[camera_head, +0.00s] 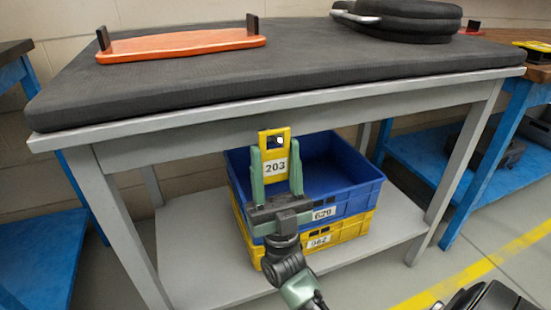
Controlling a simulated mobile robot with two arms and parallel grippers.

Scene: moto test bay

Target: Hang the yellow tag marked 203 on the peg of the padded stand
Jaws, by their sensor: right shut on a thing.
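The yellow tag marked 203 (275,147) is upright in my right gripper (276,160), with its white number label facing me and a dark opening near its top. The green fingers stand on either side of the tag and are shut on it. The gripper is in front of the grey table, below the front edge of its black padded top (300,78). I cannot make out a peg for certain. My left gripper is not in view.
A blue crate (345,208) marked 629 sits on a yellow crate (345,236) marked 962 on the lower shelf, behind my gripper. An orange board (180,45) with black uprights and stacked black pads (415,10) lie on the top. Blue-legged benches flank the table.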

